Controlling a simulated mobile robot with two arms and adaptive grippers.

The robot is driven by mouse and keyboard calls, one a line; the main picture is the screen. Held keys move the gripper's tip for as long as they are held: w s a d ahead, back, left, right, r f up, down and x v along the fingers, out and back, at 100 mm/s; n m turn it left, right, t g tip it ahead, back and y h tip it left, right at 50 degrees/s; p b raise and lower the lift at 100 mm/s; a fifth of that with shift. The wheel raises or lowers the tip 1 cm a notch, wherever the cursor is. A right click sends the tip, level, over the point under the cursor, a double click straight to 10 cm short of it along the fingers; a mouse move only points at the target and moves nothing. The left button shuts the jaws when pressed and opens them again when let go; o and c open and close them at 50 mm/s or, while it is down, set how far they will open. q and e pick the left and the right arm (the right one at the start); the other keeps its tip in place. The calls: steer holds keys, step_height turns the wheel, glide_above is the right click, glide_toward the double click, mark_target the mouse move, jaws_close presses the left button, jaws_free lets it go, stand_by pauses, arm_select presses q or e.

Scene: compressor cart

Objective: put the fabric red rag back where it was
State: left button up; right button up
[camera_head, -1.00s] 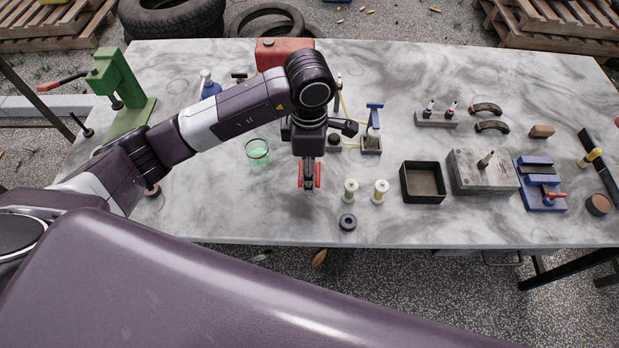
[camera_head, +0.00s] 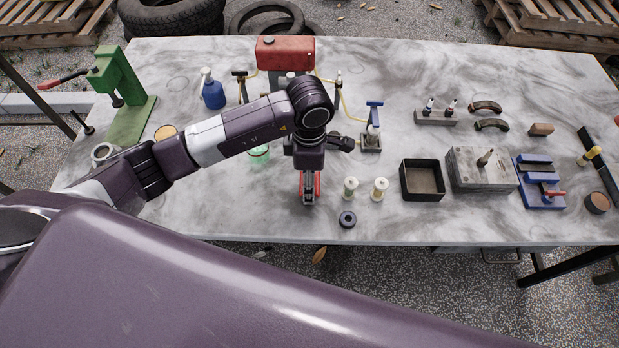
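The red rag (camera_head: 317,184) shows as narrow red strips on both sides of my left gripper's dark fingers, near the front middle of the table. My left gripper (camera_head: 309,200) points down and looks shut on it; the fingers hide most of the cloth. I cannot tell whether the rag touches the tabletop. My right gripper is not in view.
On the marble table (camera_head: 260,218), two pale spools (camera_head: 380,189) and a dark ring (camera_head: 347,220) lie just right of my gripper. A black square tray (camera_head: 422,181) is further right. A green glass (camera_head: 259,153) is behind left, partly hidden by my arm. The front left is clear.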

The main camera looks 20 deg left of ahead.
arm_select(q)
steer(key=shift+r, duration=0.15)
steer(key=shift+r, duration=0.2)
step_height(320, 180, up, 12)
steer(key=shift+f+b, duration=0.15)
steer(key=shift+b, duration=0.6)
